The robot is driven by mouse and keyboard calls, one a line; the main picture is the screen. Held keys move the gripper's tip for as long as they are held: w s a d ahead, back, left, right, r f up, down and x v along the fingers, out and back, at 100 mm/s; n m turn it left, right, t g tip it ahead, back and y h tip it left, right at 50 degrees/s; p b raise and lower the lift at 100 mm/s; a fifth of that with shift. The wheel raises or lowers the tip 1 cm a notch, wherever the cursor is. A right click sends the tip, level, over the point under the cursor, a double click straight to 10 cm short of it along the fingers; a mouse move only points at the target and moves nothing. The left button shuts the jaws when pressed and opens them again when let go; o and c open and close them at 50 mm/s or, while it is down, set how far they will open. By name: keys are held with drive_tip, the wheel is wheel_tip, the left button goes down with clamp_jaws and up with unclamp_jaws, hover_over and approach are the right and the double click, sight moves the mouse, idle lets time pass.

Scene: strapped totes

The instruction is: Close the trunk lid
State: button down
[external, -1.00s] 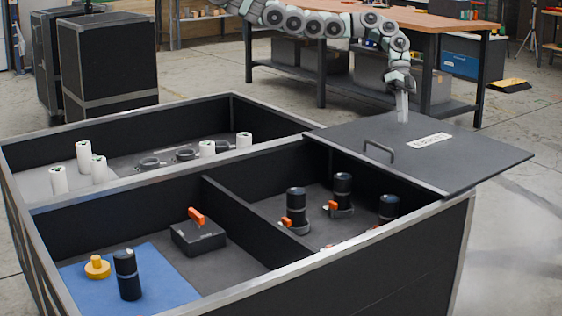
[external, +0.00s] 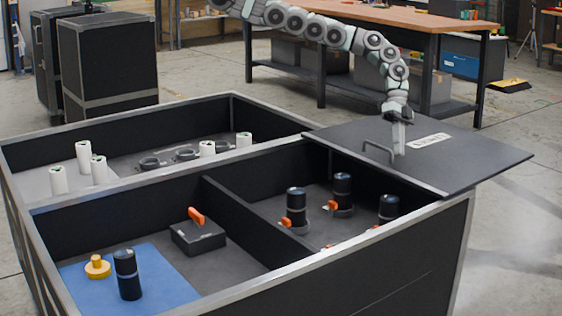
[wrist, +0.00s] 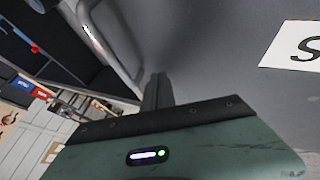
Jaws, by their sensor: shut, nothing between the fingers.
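The trunk lid (external: 460,165) is a flat dark panel with a bar handle (external: 379,152) and a white label (external: 428,140). It lies over the back right corner of the black trunk (external: 400,258) and overhangs its right side, leaving most of the compartments uncovered. My gripper (external: 399,150) is shut and empty, pointing down at the lid just right of the handle. In the wrist view my shut fingers (wrist: 157,90) show near the handle (wrist: 108,50), with the lid (wrist: 215,45) behind. I cannot tell whether the fingertips touch the lid.
The trunk's compartments hold black cylinders (external: 343,190), a black box with an orange handle (external: 198,236), white rolls (external: 83,152) and a yellow knob (external: 97,266) on a blue mat (external: 165,280). A workbench (external: 400,22) stands behind. Black cases (external: 108,60) stand at the back left.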

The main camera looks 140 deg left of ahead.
drive_tip(key=shift+w+d+p, duration=0.2)
drive_tip(key=shift+d+p, duration=0.2)
drive_tip(key=shift+d, duration=0.5)
drive_tip(key=shift+d, duration=0.1)
drive_tip(key=shift+s+d+p, duration=0.1)
drive_tip(key=shift+d+p, duration=0.45)
drive_tip(key=shift+p, duration=0.1)
drive_tip(key=d+p, duration=1.3)
drive_tip(key=d, duration=2.5)
drive_tip(key=shift+s+d, duration=0.3)
drive_tip(key=shift+s, duration=0.15)
drive_tip(key=shift+a+f, duration=0.1)
